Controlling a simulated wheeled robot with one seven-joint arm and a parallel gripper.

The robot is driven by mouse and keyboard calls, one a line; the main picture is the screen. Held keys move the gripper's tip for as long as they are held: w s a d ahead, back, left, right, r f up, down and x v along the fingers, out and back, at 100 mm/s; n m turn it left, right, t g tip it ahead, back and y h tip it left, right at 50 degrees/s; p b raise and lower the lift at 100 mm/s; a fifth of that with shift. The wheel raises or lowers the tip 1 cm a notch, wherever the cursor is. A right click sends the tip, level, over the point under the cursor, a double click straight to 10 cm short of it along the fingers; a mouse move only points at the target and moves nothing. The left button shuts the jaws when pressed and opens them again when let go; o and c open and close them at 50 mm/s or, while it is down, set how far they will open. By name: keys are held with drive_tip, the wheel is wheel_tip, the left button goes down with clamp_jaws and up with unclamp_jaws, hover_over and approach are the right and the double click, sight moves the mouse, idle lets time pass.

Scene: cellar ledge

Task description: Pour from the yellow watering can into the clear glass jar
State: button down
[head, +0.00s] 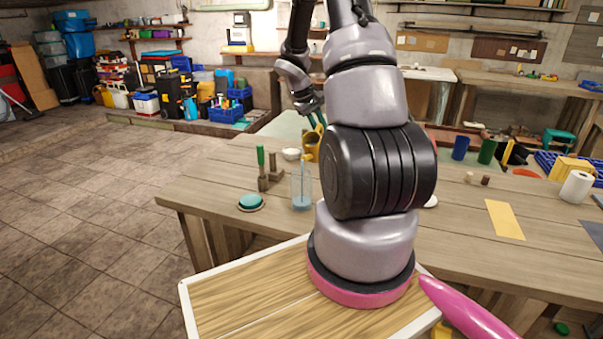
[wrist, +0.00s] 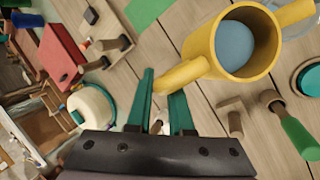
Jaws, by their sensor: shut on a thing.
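The yellow watering can (head: 312,147) is partly hidden behind my arm in the head view. The wrist view shows its open top with blue liquid inside (wrist: 236,44). My gripper (wrist: 163,88) is shut on the can's handle, with green fingers on either side of it. The gripper also shows above the can in the head view (head: 316,120). The clear glass jar (head: 301,188) stands upright on the table, with pale blue in its lower part. In the wrist view, the can's spout reaches toward the jar (wrist: 299,27) at the top right. I cannot tell whether liquid is flowing.
A teal round lid (head: 251,202) lies left of the jar. A green-handled tool (head: 261,162) stands close behind it. A yellow sheet (head: 504,219), a paper roll (head: 577,186) and cups are at the right.

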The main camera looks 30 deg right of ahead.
sight(319, 126)
drive_tip(key=shift+s+a+r, duration=0.1)
drive_tip(key=shift+a+r, duration=0.05)
drive_tip(key=shift+r, duration=0.05)
drive_tip(key=shift+a+r+h, duration=0.1)
drive_tip(key=shift+r+h, duration=0.05)
drive_tip(key=shift+h, duration=0.15)
drive_tip(key=shift+s+a+r+t+h, duration=0.4)
drive_tip(key=shift+s+a+r+t, duration=0.1)
drive_tip(key=shift+r, duration=0.15)
idle(1.3)
drive_tip(key=shift+a, duration=0.15)
idle(0.6)
drive_tip(key=shift+d, duration=0.25)
drive_tip(key=w+d+f+g+y, duration=0.2)
drive_tip(key=f+y, duration=0.1)
drive_tip(key=f, duration=0.2)
drive_tip(key=w+d+f+n+g+y, duration=0.1)
drive_tip(key=d+f+g+y, duration=0.1)
drive_tip(key=f, duration=0.4)
drive_tip(key=shift+w+d+f+y, duration=0.2)
drive_tip(key=shift+w+d+y, duration=0.1)
drive_tip(key=shift+w+y, duration=0.1)
